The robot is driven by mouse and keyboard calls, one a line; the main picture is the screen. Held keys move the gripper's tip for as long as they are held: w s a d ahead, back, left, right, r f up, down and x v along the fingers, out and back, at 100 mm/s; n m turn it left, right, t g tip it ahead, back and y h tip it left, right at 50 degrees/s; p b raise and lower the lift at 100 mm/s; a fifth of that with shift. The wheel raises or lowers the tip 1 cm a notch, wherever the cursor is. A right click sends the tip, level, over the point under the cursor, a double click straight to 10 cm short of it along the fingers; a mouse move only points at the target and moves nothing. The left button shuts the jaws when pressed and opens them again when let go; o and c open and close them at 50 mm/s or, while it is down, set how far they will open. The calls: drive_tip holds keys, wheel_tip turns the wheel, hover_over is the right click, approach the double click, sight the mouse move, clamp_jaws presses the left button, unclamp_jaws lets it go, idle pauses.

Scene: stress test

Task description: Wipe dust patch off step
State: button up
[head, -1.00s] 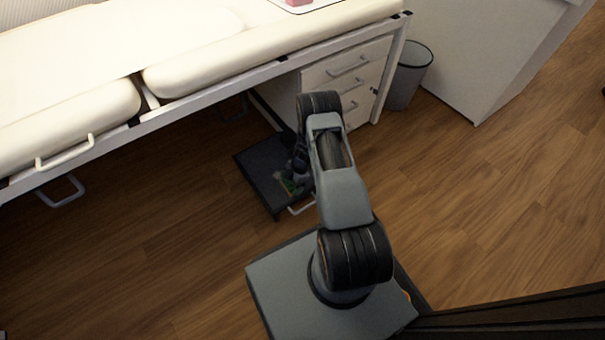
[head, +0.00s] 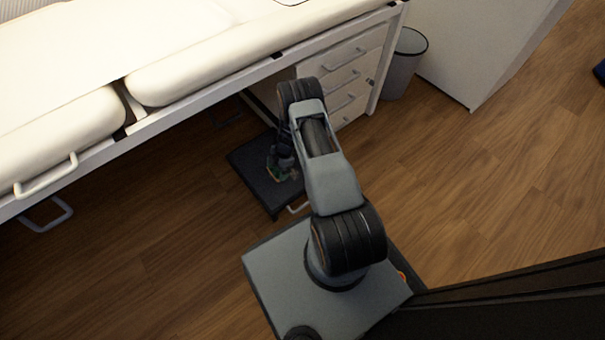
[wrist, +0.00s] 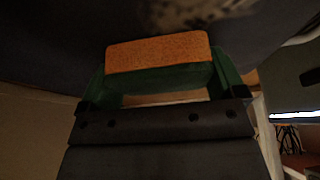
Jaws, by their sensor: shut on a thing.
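The step (head: 249,163) is a low dark platform on the floor, partly under the bed. My gripper (head: 283,174) is low over the step, pointing down. In the wrist view, my gripper (wrist: 160,85) has green fingers shut on an orange sponge (wrist: 158,52) with a green strip along its edge. The step's dark surface (wrist: 60,35) fills the top of that view, with a pale, speckled dust patch (wrist: 205,14) just beyond the sponge. I cannot tell whether the sponge touches the step. My arm hides part of the step in the head view.
A cream padded bed (head: 200,60) with a white frame and side handles spans the back. White drawers (head: 352,75) stand behind my arm, beside a grey bin (head: 403,68). A white cabinet (head: 475,45) is farther right. Wooden floor is clear left and right.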

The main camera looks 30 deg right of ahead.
wheel_tip(320, 180, up, 3)
drive_tip(key=shift+f+p, duration=0.1)
drive_tip(key=shift+p, duration=0.75)
drive_tip(key=shift+r+p, duration=2.3)
drive_tip(key=shift+r, duration=0.3)
